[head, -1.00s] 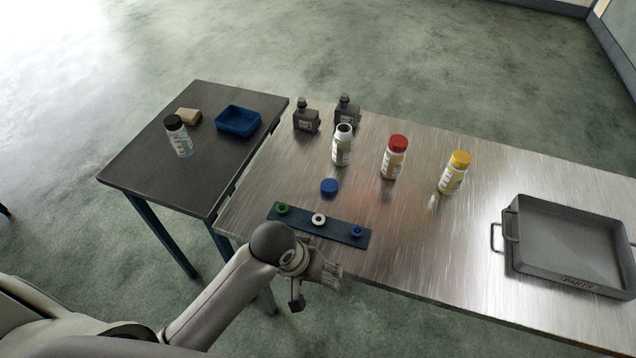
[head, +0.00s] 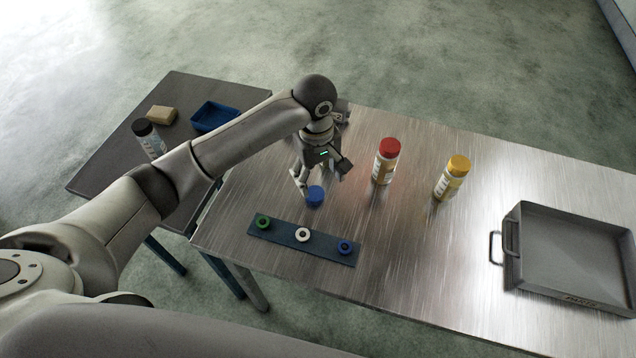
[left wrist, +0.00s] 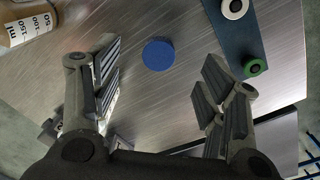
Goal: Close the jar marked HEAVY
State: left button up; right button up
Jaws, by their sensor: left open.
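A blue round lid (head: 315,196) lies flat on the metal table, between the ring strip and my left gripper. My left gripper (head: 322,177) is open and empty, above the table just behind the lid. In the left wrist view the lid (left wrist: 158,54) shows between the lines of the two open fingers (left wrist: 160,88), beyond their tips, and is not held. The open, lidless jar seen earlier is hidden behind my left arm and gripper in the head view. I cannot read HEAVY on any jar. My right gripper is not in view.
A red-capped jar (head: 386,160) and a yellow-capped jar (head: 453,178) stand to the right. A strip with green, white and blue rings (head: 322,247) lies in front. A grey tray (head: 507,240) is far right. The dark side table holds a blue bin (head: 197,122) and a black-capped jar (head: 149,138).

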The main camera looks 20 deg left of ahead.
pick_arm(q)
jog(key=shift+w+a+r+n, duration=0.35)
jog(key=shift+w+r, duration=0.05)
jog(key=shift+w, duration=0.15)
jog(key=shift+w+a+r+n, duration=0.35)
jog(key=shift+w, duration=0.2)
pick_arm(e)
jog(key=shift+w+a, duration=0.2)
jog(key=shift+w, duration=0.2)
pick_arm(q)
send_over(314, 192)
jog(key=shift+w+d+f, duration=0.1)
jog(key=shift+f, duration=1.35)
jog(key=shift+d+f, duration=0.1)
jog(key=shift+f, duration=1.3)
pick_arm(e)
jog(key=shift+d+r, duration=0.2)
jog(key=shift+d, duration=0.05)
pick_arm(q)
jog(key=shift+a+f+p, duration=0.15)
jog(key=shift+f+p, duration=0.25)
jog(key=shift+f, duration=0.9)
jog(key=shift+a+f+p, duration=0.1)
jog(key=shift+f+p, duration=0.3)
jog(key=shift+f, duration=0.9)
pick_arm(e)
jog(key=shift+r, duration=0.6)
